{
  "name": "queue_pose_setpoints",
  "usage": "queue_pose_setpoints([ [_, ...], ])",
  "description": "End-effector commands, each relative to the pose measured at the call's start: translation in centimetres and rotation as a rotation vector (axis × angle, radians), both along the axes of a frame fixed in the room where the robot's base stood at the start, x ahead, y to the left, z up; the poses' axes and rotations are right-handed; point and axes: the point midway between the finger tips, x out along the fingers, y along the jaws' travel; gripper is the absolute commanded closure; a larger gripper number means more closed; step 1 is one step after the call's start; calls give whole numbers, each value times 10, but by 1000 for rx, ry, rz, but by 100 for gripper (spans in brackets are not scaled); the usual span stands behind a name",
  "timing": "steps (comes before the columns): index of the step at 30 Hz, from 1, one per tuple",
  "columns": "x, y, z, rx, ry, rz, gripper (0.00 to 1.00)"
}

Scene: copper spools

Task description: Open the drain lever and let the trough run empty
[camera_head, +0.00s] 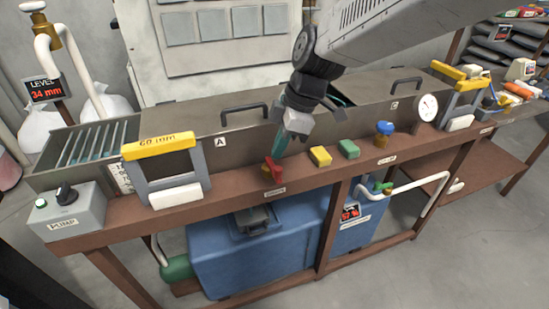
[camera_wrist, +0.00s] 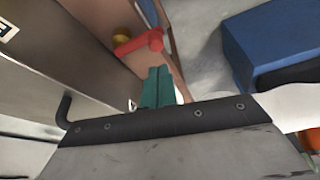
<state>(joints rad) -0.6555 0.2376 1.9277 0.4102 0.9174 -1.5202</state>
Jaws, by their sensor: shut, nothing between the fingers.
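The red drain lever (camera_head: 273,169) sits on the brown front rail of the bench, in front of the grey metal trough (camera_head: 185,148). In the wrist view the red lever (camera_wrist: 138,43) has a round knob end and a brass fitting at its other end. My gripper (camera_head: 277,157) is just above and behind the lever in the head view, its teal fingers together and empty. In the wrist view my gripper (camera_wrist: 158,70) points at the bench just below the lever's knob; whether it touches is unclear. The level display (camera_head: 44,89) reads 34 mm.
Yellow (camera_head: 320,156) and green (camera_head: 348,149) blocks stand on the rail right of the lever. A yellow-topped frame (camera_head: 158,147) and pump box (camera_head: 66,212) are to the left. A blue tank (camera_head: 250,262) stands beneath. Lid handles (camera_head: 245,109) rise behind.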

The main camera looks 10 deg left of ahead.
Motion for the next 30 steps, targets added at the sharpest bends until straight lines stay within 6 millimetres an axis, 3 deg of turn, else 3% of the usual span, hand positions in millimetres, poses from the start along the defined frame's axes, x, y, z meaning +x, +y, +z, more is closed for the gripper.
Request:
queue_pose_setpoints([
  [6, 3, -10, 36, 1, -1, 1, 100],
  [11, 5, -14, 46, 0, 1, 1, 100],
  [23, 5, -15, 48, -3, 7, -18, 100],
  [27, 2, -19, 45, -35, 56, -137, 100],
  [30, -12, -33, 31, -108, 127, -276, 100],
])
